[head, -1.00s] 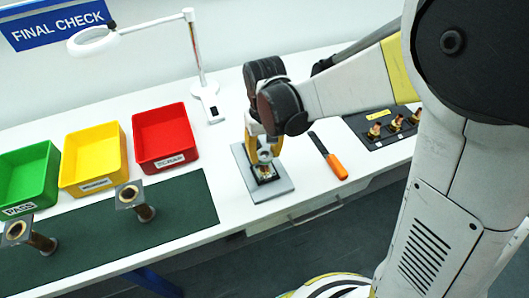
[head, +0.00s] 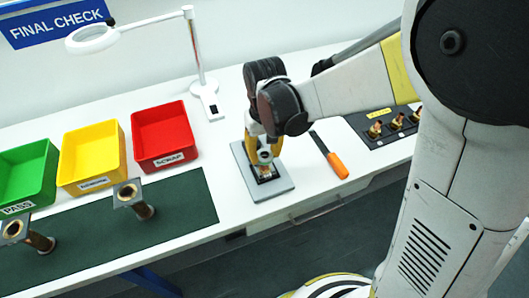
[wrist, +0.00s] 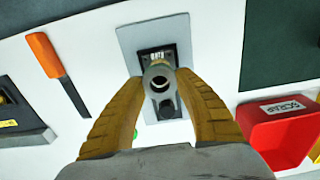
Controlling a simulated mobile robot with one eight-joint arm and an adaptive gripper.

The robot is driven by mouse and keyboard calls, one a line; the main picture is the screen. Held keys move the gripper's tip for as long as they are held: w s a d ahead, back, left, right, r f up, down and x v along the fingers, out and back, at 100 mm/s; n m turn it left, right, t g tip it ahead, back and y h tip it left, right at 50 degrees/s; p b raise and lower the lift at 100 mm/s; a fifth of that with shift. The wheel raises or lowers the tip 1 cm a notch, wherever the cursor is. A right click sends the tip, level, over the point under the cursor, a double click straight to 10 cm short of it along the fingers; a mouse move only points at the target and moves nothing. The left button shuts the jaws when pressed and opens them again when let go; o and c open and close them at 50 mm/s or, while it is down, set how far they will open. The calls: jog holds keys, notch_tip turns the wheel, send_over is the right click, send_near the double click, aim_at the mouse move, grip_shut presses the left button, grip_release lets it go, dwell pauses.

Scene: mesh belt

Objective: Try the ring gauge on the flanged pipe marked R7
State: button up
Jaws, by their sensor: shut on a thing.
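My gripper (wrist: 160,85) has its two yellow fingers shut on a small grey hollow round piece (wrist: 158,76), its open end facing the wrist camera. I cannot tell from its shape whether this is the ring gauge. In the head view my gripper (head: 264,150) is over a black fixture on a grey plate (head: 282,187). The fingers hide part of the fixture. No R7 mark is readable.
Green (head: 28,172), yellow (head: 92,160) and red (head: 158,135) bins stand behind the mat (head: 190,222). An orange-handled tool (head: 336,165) lies right of the plate. A dark board (head: 372,133) holds several brass fittings. A magnifier lamp (head: 205,90) stands behind.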

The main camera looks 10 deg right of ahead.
jog(key=shift+f+b, duration=1.1)
jog(key=shift+f, duration=0.25)
jog(key=shift+r, duration=0.25)
dwell(0.6)
jog(key=shift+r+p, duration=1.3)
jog(key=shift+r, duration=0.25)
jog(key=shift+r, duration=0.1)
notch_tip(320, 180, up, 6)
jog(key=p, duration=0.4)
